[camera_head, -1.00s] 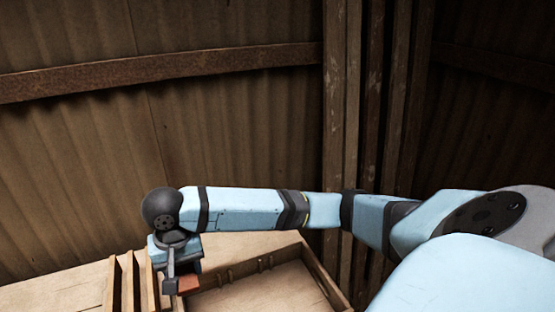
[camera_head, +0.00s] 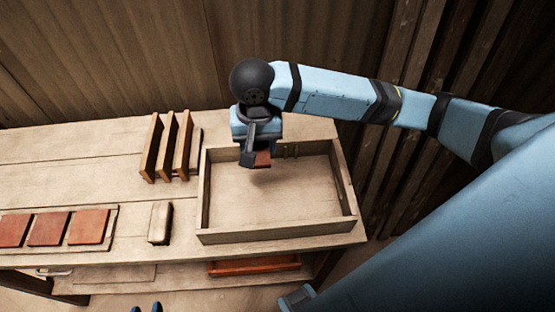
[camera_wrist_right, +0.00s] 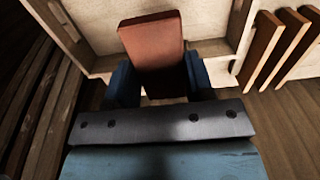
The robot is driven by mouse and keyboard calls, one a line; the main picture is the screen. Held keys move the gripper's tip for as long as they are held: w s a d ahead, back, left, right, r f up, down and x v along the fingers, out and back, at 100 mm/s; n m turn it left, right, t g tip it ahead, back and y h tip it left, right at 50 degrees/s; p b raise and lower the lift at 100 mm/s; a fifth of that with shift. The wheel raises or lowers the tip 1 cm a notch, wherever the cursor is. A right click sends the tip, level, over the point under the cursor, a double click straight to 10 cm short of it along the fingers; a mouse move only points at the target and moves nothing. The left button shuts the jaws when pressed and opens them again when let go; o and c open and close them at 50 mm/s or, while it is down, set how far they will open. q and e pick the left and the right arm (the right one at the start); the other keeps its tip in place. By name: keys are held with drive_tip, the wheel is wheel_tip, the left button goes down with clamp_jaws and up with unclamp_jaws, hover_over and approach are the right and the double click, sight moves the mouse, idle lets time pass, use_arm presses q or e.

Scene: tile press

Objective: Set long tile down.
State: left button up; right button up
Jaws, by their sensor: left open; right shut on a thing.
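My right gripper (camera_head: 256,160) is shut on a reddish-brown tile (camera_head: 263,159), over the back left part of a shallow wooden tray (camera_head: 285,232). In the right wrist view the tile (camera_wrist_right: 152,38) is longer than it is wide and sticks out from between the blue fingers (camera_wrist_right: 158,82). Whether it touches the tray floor cannot be told. The tray floor looks bare elsewhere. My left gripper (camera_head: 146,309) shows only as two blue fingertips, apart, at the bottom edge of the head view, with nothing seen between them.
A rack of upright wooden slats (camera_head: 168,145) stands left of the tray. Several red tiles (camera_head: 48,229) lie on a board at the left. A red item (camera_head: 255,266) is on the lower shelf. The back left tabletop is clear.

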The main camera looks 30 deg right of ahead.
sight(263, 194)
wheel_tip(263, 194, down, 19)
drive_tip(key=shift+f, duration=0.2)
drive_tip(key=shift+b, duration=0.3)
drive_tip(key=o, duration=1)
drive_tip(key=shift+f, duration=0.1)
wheel_tip(263, 194, up, 12)
drive_tip(key=shift+r, duration=0.15)
drive_tip(key=shift+a, duration=0.1)
